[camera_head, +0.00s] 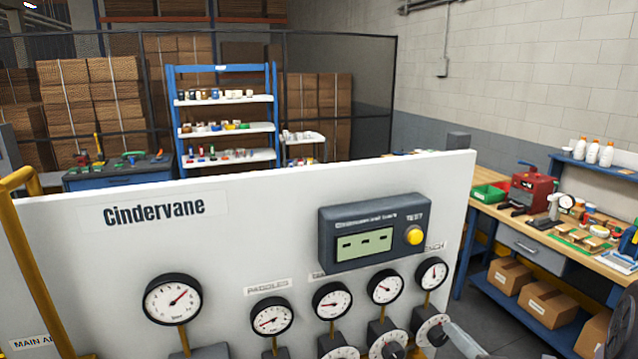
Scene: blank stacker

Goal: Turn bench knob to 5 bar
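A white panel (80,250) marked "Cindervane" carries a row of round gauges and dials. The rightmost small gauge (431,273) sits below a partly hidden label ending in what looks like "NCH" (436,246). Under it is a white-faced knob (432,331) on a dark regulator body. The gauge's needle points roughly upward; its numbers are too small to read. A grey piece that appears to be my gripper (466,341) enters from the bottom edge, at the knob's right side. I cannot tell whether it touches the knob, and its fingertips are not clear.
Other gauges (385,287) and knobs (388,346) stand close to the left. A dark display box (363,243) with a yellow button (414,236) juts out above. A wooden workbench (490,213) with tools and bottles stands at the right.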

